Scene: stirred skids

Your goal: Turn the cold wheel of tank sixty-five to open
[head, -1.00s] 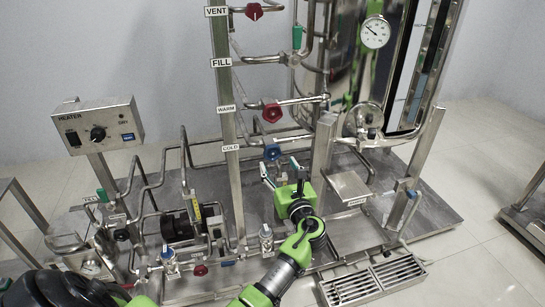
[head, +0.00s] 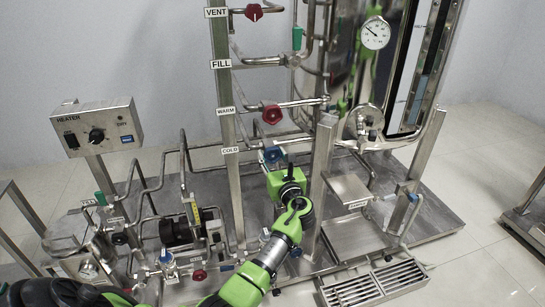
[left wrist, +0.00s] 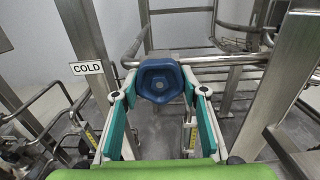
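The cold wheel (head: 272,154) is a small blue handwheel on a pipe beside the COLD label (head: 230,150) in the head view. In the left wrist view the blue wheel (left wrist: 160,80) faces me, with the COLD label (left wrist: 87,68) to its left. My left gripper (left wrist: 160,95) is open, one teal-padded finger on each side of the wheel with gaps beside it. I cannot tell how deep the tips reach around it. In the head view my left gripper (head: 274,160) partly covers the wheel. The shiny tank (head: 345,50) shows no readable number. My right gripper is not in view.
Red wheels stand above at WARM (head: 272,114) and VENT (head: 253,12). A steel post (head: 319,180) rises close right of my left gripper. The labelled upright (head: 225,100) is on the left. A heater box (head: 97,128) and low pipes lie further left.

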